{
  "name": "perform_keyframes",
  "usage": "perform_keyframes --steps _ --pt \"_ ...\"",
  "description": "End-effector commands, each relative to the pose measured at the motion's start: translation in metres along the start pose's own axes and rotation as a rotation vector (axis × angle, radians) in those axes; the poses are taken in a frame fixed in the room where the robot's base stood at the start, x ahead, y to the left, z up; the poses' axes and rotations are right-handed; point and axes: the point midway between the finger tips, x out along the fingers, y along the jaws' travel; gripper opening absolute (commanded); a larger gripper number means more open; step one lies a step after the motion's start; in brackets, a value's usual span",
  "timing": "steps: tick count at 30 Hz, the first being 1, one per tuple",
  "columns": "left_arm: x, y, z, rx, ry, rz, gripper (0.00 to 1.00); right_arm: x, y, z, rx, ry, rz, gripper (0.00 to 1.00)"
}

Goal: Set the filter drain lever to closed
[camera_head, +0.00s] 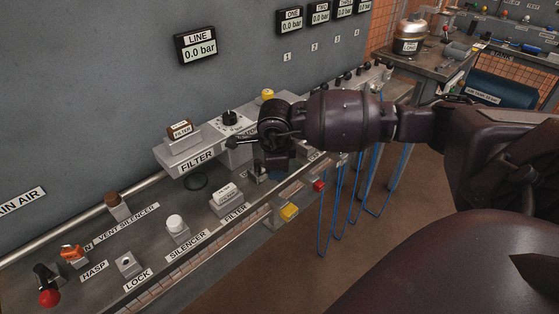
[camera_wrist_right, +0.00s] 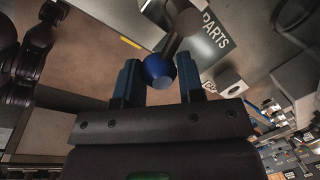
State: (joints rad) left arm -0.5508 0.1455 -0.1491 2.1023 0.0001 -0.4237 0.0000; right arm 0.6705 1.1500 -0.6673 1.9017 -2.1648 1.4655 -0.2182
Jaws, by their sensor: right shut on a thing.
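My right gripper (camera_head: 276,165) is at the bench, just right of the FILTER label (camera_head: 197,161), its fingers mostly hidden by the wrist in the head view. In the right wrist view my right gripper (camera_wrist_right: 158,82) has its two dark blue fingers around a blue ball knob (camera_wrist_right: 158,71) on a grey lever shaft (camera_wrist_right: 177,36). The shaft runs from the knob to the upper right. I take this as the filter drain lever; no lever marking is readable. My left gripper is in neither view.
A brown-topped filter block (camera_head: 180,130) and a black knob (camera_head: 229,117) stand left of my wrist. A yellow block (camera_head: 289,211) and a red button (camera_head: 319,185) are on the bench's front. Blue hoses (camera_head: 340,205) hang right.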

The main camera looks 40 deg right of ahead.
Motion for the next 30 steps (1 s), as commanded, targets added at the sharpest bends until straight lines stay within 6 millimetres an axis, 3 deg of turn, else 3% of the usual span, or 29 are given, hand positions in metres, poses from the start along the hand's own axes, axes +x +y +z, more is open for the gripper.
perform_keyframes --steps 6,15,30 --pt "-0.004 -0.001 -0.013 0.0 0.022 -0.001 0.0 -0.001 0.011 0.008 0.152 0.026 0.011 0.12" --pt "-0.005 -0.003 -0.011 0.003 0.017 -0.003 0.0 -0.001 0.016 0.013 0.287 0.053 0.012 0.12" --pt "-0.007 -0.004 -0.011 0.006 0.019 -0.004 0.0 0.0 0.017 0.016 0.328 0.06 0.012 0.12"
